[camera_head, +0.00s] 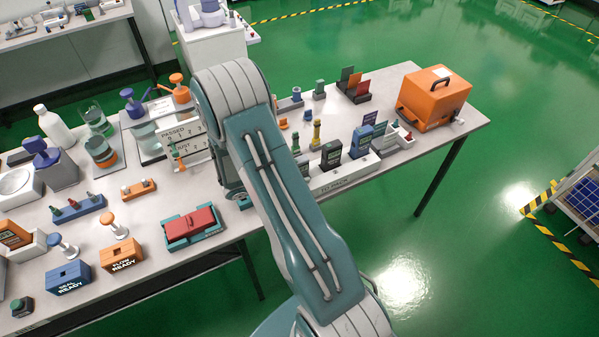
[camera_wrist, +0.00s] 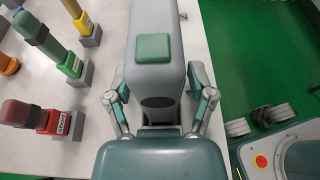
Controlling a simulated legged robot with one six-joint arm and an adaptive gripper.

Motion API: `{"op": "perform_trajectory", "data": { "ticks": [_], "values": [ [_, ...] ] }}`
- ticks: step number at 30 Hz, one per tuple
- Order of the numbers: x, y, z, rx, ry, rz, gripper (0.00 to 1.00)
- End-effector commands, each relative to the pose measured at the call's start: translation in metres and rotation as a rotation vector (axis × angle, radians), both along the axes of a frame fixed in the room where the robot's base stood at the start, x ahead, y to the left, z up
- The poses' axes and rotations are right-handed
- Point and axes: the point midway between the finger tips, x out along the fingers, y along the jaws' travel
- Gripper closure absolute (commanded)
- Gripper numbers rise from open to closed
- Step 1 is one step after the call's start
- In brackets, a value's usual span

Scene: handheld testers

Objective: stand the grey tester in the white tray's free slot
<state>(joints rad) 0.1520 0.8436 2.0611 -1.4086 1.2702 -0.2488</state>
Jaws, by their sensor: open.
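The grey tester (camera_wrist: 160,80) fills the middle of the wrist view, with a green square button on its face. My gripper (camera_wrist: 159,92) is open, with one finger on each side of the tester; I cannot tell whether they touch it. In the head view my arm hides the grey tester and most of my gripper. The white tray (camera_head: 347,178) is at the table's front edge, right of my arm. A dark tester (camera_head: 331,156) and a blue tester (camera_head: 361,141) stand at it. The tray's left end is partly hidden by my arm, and its free slot is not clear.
An orange case (camera_head: 434,97) is at the table's right end. A red-topped box (camera_head: 191,224) lies left of my arm. Green floor lies beyond the front edge.

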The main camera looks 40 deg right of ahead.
Motion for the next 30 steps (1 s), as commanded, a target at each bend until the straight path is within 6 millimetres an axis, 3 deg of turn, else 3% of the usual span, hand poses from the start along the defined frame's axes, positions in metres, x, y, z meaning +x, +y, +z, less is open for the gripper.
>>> {"op": "perform_trajectory", "data": {
  "ticks": [5,21,26,30],
  "values": [
    [0.003,0.007,0.005,0.0,-0.002,0.003,0.29],
    [0.025,0.1,0.038,-0.002,-0.003,0.002,0.29],
    [0.027,0.11,0.042,0.002,-0.005,-0.003,0.29],
    [0.021,0.113,0.062,0.042,-0.077,-0.055,0.29]
  ]
}}
